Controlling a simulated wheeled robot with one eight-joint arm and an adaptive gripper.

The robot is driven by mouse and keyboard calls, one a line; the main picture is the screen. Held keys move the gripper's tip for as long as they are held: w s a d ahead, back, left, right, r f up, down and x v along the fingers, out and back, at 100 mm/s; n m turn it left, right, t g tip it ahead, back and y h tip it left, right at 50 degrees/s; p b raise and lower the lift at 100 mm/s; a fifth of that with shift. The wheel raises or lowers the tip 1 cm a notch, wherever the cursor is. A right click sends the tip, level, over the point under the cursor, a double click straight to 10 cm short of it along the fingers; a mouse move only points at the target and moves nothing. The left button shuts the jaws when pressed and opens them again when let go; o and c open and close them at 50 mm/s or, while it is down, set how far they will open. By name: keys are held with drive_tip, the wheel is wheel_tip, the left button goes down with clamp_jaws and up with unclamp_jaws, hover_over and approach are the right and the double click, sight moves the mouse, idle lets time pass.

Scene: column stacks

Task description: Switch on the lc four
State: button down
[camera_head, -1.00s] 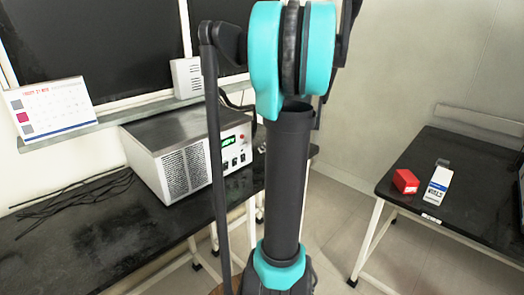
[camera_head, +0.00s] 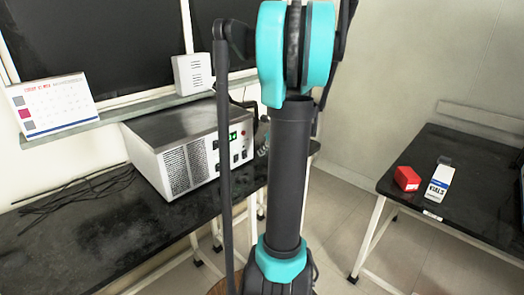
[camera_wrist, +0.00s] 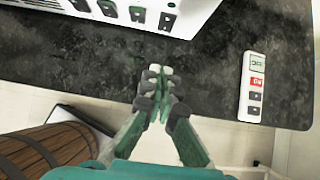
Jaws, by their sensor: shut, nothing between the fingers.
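A metal box (camera_head: 188,160) with a vented side, a green display and dark switches on its front stands on the left bench. Its front edge with dark switches (camera_wrist: 138,12) shows at the top of the wrist view. A white control pad (camera_wrist: 254,88) with a green display, a red button and grey buttons lies on the dark bench, right of my gripper. I cannot read the label "lc four" on either. My gripper (camera_wrist: 158,78) is shut and empty, below the box's front and apart from the pad. In the head view my arm hides it.
The left bench (camera_head: 70,240) has black cables at its back left. A calendar (camera_head: 52,103) and a small white box (camera_head: 192,75) stand on the ledge. The right bench (camera_head: 465,180) holds a red box (camera_head: 407,178) and a vials carton (camera_head: 438,183). A wooden barrel (camera_wrist: 45,150) is near my gripper.

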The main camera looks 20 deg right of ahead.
sight(245, 156)
drive_tip(key=x, duration=0.7)
drive_tip(key=shift+w+f, duration=0.15)
drive_tip(key=shift+w+a, duration=0.25)
drive_tip(key=shift+w, duration=0.35)
drive_tip(key=shift+w+a, duration=0.2)
drive_tip(key=shift+w, duration=0.35)
drive_tip(key=shift+w+a+f, duration=0.15)
drive_tip(key=shift+w+a, duration=0.1)
drive_tip(key=shift+w, duration=0.35)
drive_tip(key=shift+w+a+f, duration=0.1)
drive_tip(key=shift+w, duration=0.2)
drive_tip(key=shift+r, duration=0.85)
drive_tip(key=shift+s, duration=0.1)
